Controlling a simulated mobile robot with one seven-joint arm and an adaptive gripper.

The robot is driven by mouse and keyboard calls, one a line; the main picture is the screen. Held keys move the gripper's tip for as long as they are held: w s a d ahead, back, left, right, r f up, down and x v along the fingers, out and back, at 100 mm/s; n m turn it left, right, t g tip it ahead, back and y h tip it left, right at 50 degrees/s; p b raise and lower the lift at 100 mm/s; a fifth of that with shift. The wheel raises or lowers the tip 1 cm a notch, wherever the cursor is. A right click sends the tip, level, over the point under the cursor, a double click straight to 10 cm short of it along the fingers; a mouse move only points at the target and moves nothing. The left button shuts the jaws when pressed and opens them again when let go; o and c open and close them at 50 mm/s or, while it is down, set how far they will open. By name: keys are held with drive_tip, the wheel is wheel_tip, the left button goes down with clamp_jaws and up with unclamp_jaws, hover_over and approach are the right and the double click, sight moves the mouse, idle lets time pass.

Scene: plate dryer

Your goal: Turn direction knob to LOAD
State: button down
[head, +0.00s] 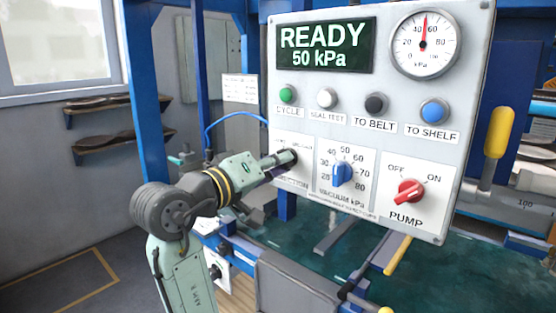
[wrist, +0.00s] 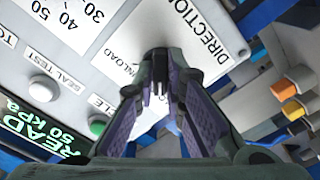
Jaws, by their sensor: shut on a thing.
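The direction knob (head: 291,157) is a dark knob at the lower left of the grey control panel, mostly hidden by my gripper (head: 279,160). My gripper is shut on it, with the fingertips close against the panel. In the wrist view the purple-padded fingers of my gripper (wrist: 157,66) meet at the DIRECTION label plate (wrist: 178,32). The word ending in NLOAD shows beside the fingers there. The fingers hide the knob's pointer and the other position word, so I cannot tell which way it points.
To the right are the blue vacuum knob (head: 343,174) and the red pump knob (head: 410,192). Above sit the green CYCLE button (head: 287,94), SEAL TEST (head: 327,98), TO BELT (head: 376,104) and TO SHELF (head: 434,111) buttons. The display (head: 325,46) reads READY 50 kPa.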

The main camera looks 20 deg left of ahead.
idle(0.3)
drive_tip(key=c, duration=1.7)
unclamp_jaws()
drive_tip(key=shift+o, duration=0.2)
drive_tip(key=v, duration=1.2)
